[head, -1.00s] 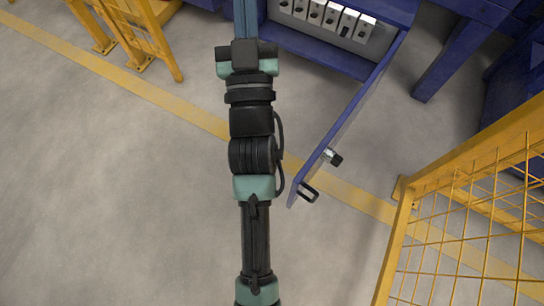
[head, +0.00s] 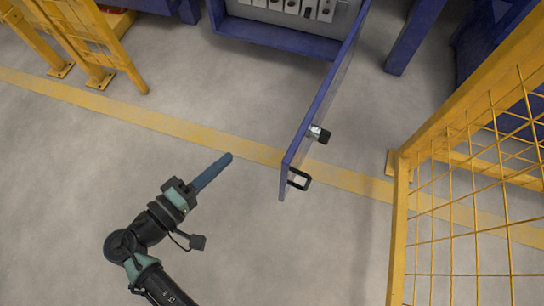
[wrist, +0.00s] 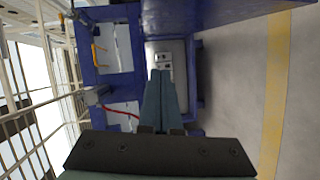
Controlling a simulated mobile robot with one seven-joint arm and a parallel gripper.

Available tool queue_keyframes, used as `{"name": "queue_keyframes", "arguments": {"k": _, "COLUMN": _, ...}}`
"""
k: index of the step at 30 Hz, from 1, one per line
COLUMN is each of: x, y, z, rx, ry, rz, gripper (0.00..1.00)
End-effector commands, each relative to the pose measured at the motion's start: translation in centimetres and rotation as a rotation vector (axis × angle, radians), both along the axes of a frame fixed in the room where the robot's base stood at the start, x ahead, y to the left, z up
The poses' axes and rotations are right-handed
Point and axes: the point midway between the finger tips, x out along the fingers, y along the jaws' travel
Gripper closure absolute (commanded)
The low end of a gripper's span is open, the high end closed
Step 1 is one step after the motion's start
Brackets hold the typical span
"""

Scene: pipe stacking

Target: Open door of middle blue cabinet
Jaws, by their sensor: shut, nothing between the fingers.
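The blue cabinet (head: 270,38) stands at the top of the head view, with its inside showing. Its blue door (head: 322,100) stands swung open toward me, seen nearly edge-on. A black handle (head: 299,180) and a latch (head: 318,134) sit near the door's free edge. My gripper (head: 229,158) is shut and empty, to the left of the door and apart from it. In the wrist view my closed fingers (wrist: 162,74) point toward the open cabinet (wrist: 196,75), and a blue panel that looks like the door (wrist: 220,14) runs along the top.
A yellow mesh fence (head: 470,170) stands at the right, close to the door. Yellow posts (head: 75,45) stand at the top left. Several light blocks (head: 290,6) sit inside the cabinet. The grey floor (head: 90,190) at the left is clear, crossed by a yellow line.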

Motion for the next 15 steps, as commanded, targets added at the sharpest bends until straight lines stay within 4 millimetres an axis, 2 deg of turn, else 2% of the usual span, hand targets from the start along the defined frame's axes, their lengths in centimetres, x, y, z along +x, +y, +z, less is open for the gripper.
{"name": "queue_keyframes", "arguments": {"k": 1, "x": -1.6, "y": -0.1, "z": -1.4, "rx": -0.078, "ry": -0.005, "rz": 0.008, "gripper": 1.0}}
{"name": "queue_keyframes", "arguments": {"k": 3, "x": -2.9, "y": -0.3, "z": -1.9, "rx": -0.149, "ry": -0.021, "rz": 0.011, "gripper": 1.0}}
{"name": "queue_keyframes", "arguments": {"k": 6, "x": -3.7, "y": -0.5, "z": -2.1, "rx": -0.196, "ry": -0.036, "rz": 0.014, "gripper": 1.0}}
{"name": "queue_keyframes", "arguments": {"k": 10, "x": -3.1, "y": -1.2, "z": -2.1, "rx": -0.202, "ry": -0.039, "rz": 0.011, "gripper": 1.0}}
{"name": "queue_keyframes", "arguments": {"k": 15, "x": -0.7, "y": -3.3, "z": -2.3, "rx": -0.198, "ry": -0.039, "rz": 0.008, "gripper": 1.0}}
